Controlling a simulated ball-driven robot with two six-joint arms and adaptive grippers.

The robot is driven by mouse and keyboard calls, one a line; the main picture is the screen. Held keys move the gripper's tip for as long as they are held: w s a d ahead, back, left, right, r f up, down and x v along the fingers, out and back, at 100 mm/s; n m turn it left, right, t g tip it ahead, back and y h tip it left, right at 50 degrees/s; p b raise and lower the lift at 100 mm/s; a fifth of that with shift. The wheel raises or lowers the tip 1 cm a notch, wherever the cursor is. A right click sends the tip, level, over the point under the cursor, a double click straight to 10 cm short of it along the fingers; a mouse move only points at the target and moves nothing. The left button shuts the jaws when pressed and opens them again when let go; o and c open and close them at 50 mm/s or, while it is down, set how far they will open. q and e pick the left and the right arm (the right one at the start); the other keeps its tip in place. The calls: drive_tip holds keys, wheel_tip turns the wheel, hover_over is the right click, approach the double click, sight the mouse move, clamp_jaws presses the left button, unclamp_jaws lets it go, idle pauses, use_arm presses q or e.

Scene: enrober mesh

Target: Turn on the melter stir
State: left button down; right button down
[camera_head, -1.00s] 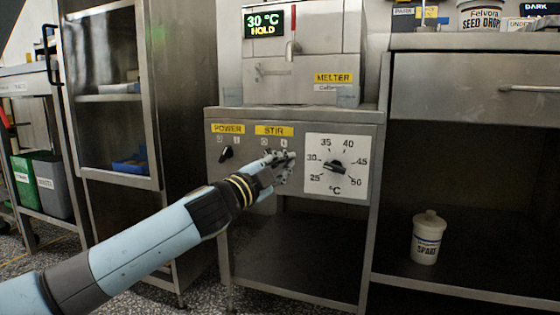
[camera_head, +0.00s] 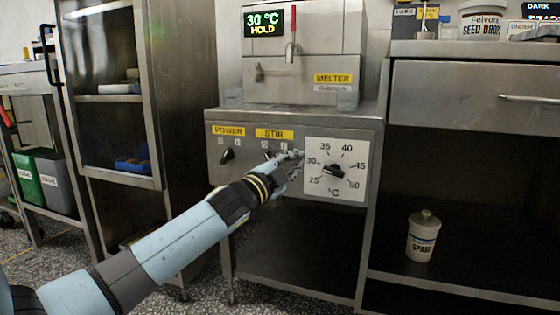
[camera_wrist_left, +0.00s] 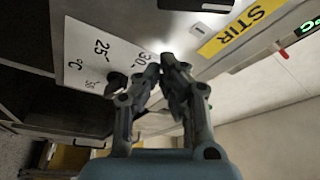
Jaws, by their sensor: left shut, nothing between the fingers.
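The melter (camera_head: 290,75) stands on a steel cabinet whose front panel carries the controls. The yellow STIR label (camera_head: 274,134) is above a black stir knob (camera_head: 268,156), which is partly hidden by my gripper. My left gripper (camera_head: 296,158) is shut and empty in front of the panel, between the stir knob and the white temperature dial. In the left wrist view the shut fingertips (camera_wrist_left: 166,64) are near the dial plate's edge. The STIR label (camera_wrist_left: 243,29) is to their upper right, with a dark part, apparently the stir knob (camera_wrist_left: 196,4), cut off at the top edge. The knob's setting is unclear.
The POWER knob (camera_head: 227,155) is left of the stir knob. The temperature dial knob (camera_head: 334,170) is close on the right. The melter display (camera_head: 264,21) reads 30 °C HOLD. A lidded white jar (camera_head: 422,236) stands on the lower right shelf.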

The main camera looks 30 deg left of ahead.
use_arm(q)
drive_tip(key=shift+a+f, duration=0.15)
drive_tip(key=shift+a, duration=0.2)
drive_tip(key=a, duration=0.1)
drive_tip(key=f, duration=0.1)
drive_tip(key=a, duration=0.1)
drive_tip(key=shift+s+a+f, duration=0.25)
drive_tip(key=shift+a+f, duration=0.05)
drive_tip(key=shift+a, duration=0.05)
use_arm(e)
drive_tip(key=shift+s+f+g, duration=0.3)
drive_tip(key=shift+s+f, duration=0.1)
drive_tip(key=shift+s, duration=0.15)
